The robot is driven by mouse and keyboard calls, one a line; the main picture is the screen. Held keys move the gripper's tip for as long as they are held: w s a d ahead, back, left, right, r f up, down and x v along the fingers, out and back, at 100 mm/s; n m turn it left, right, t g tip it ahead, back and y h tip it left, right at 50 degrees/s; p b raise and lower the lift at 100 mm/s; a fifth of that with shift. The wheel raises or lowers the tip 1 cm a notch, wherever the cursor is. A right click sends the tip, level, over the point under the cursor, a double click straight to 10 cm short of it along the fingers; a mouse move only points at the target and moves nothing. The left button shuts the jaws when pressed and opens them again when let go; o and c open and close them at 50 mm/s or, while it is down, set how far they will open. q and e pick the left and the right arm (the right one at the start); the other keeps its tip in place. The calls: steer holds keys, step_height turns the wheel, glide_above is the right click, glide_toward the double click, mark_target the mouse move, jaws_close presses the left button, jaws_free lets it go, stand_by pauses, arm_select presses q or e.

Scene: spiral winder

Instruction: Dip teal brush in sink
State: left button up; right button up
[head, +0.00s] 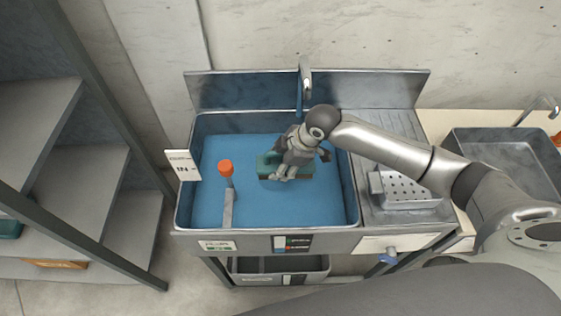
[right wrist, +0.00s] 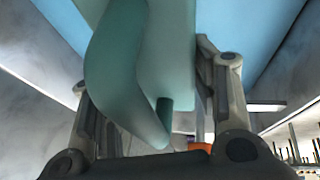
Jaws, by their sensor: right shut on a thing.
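The sink (head: 258,215) is a metal basin filled with blue water or having a blue inside. My right gripper (head: 290,168) is over the basin, shut on the teal brush (head: 266,165). The brush is at or just above the blue surface; I cannot tell whether it touches. In the right wrist view the teal brush (right wrist: 130,75) fills the middle between the fingers. My left gripper is not in view.
A faucet (head: 304,75) rises at the back. A perforated metal basket (head: 408,190) sits on the drainboard at right. Shelves (head: 95,190) stand at left. A bin (head: 278,268) is under the sink.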

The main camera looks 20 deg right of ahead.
step_height(320, 180, down, 8)
steer(key=b, duration=0.7)
steer(key=shift+f+b, duration=0.1)
steer(key=shift+b, duration=0.25)
steer(key=shift+f+b, duration=0.3)
steer(key=shift+f, duration=0.75)
steer(key=shift+r, duration=0.1)
step_height(320, 180, up, 19)
steer(key=p, duration=2)
steer(key=shift+a, duration=0.1)
